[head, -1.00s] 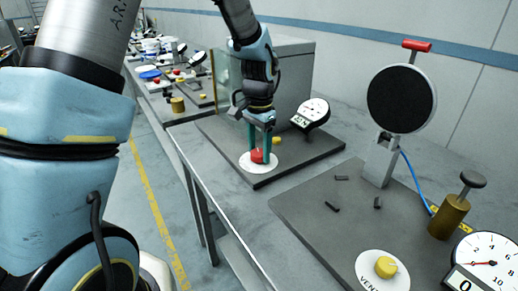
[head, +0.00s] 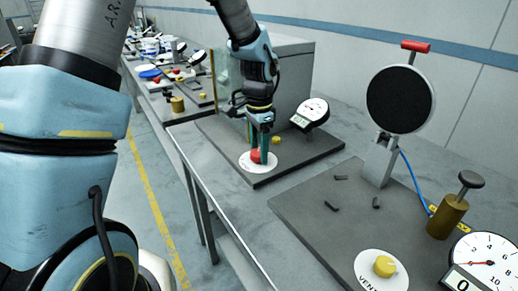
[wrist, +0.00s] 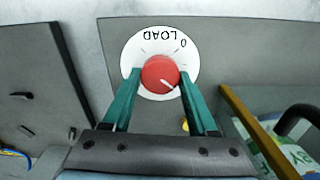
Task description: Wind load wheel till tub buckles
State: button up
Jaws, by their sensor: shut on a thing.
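The load wheel (wrist: 160,73) is a red knob with a white pointer line, on a white dial plate (wrist: 132,48) marked LOAD and 0. In the wrist view the pointer line runs toward the lower right. My gripper (wrist: 160,78) has its two teal fingers on either side of the wheel and is shut on it. In the head view the red wheel (head: 256,156) sits between the fingers on the dark base plate. A green and white printed thing (wrist: 290,155), perhaps the tub, is partly seen behind a brown-edged panel in the wrist view.
A round gauge with a digital readout (head: 312,112) and a yellow knob (head: 277,141) stand beside the wheel. A grey box (head: 290,75) rises behind. At right are a second plate, a black disc (head: 400,98), a brass cylinder (head: 448,215) and a yellow vent knob (head: 385,266).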

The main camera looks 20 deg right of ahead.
aim_at(258, 152)
jog(key=o, duration=1.4)
notch_tip(258, 152, up, 11)
jog(key=shift+f+b, duration=0.1)
jog(key=shift+b, duration=1)
jog(key=shift+a, duration=0.1)
jog(key=s+a+f+n, duration=0.1)
jog(key=a+n, duration=0.4)
jog(key=a, duration=0.5)
jog(key=s+a+f+n+t, duration=0.1)
jog(key=a+f+n, duration=0.2)
jog(key=a, duration=0.7)
jog(key=s+a+f+n, duration=0.1)
jog(key=a+f+n, duration=0.2)
jog(key=a+n, duration=0.4)
jog(key=shift+s+a+n+t, duration=0.15)
jog(key=shift+s+a+n, duration=0.05)
jog(key=shift+a, duration=0.6)
jog(key=shift+s+a+n+t, duration=0.15)
jog(key=shift+s+a+n, duration=0.05)
jog(key=shift+a, duration=0.6)
